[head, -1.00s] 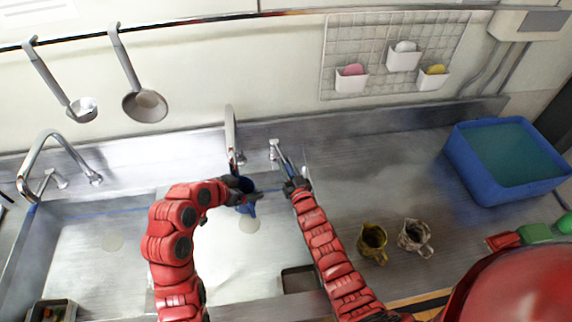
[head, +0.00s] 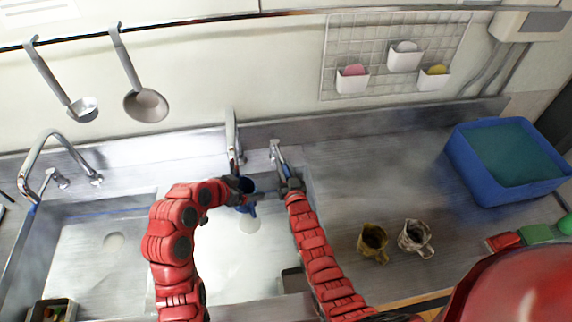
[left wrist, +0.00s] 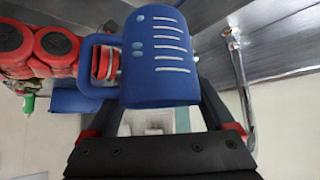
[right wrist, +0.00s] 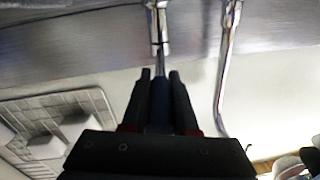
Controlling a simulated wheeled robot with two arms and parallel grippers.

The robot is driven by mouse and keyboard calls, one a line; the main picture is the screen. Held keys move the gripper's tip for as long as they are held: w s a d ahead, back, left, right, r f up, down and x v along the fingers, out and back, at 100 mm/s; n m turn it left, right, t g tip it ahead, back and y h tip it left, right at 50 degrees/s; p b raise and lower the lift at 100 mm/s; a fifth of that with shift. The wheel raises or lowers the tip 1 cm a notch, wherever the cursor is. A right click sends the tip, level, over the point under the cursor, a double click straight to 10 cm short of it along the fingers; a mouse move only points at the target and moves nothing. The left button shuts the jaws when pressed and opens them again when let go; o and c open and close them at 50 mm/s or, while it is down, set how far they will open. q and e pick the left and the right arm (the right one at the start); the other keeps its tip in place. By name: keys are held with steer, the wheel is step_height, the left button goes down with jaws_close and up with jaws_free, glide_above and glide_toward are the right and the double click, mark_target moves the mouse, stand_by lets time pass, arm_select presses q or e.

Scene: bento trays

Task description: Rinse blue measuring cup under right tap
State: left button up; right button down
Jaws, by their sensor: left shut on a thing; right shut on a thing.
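The blue measuring cup (head: 247,186) is in my left gripper (head: 236,190), over the right sink basin and close below the spout of the right tap (head: 231,135). In the left wrist view the cup (left wrist: 165,50) shows white scale lines and a side handle, with the fingers (left wrist: 160,108) around it. My right gripper (head: 291,185) is shut on the tap's lever (head: 279,155), to the right of the spout. The right wrist view shows the lever (right wrist: 163,50) running in between the closed fingers (right wrist: 160,90). I cannot tell whether water runs.
A left tap (head: 62,150) stands over the left basin. A yellow patterned mug (head: 373,240) and a grey patterned mug (head: 413,238) stand on the right counter. A blue water tub (head: 470,180) is at the far right. Two ladles hang on the rail.

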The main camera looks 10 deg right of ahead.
steer(key=shift+s+a+f+m+h, duration=0.25)
steer(key=shift+a+f+m+h, duration=0.3)
steer(key=shift+h, duration=0.35)
arm_select(q)
steer(key=shift+d, duration=0.1)
arm_select(e)
steer(key=shift+a+r+h, duration=0.2)
steer(key=shift+h, duration=0.1)
steer(key=c, duration=1)
jaws_free()
steer(key=o, duration=0.3)
steer(key=shift+w+r, duration=0.15)
steer(key=shift+r, duration=0.05)
steer(key=s, duration=1.2)
steer(key=shift+a, duration=0.2)
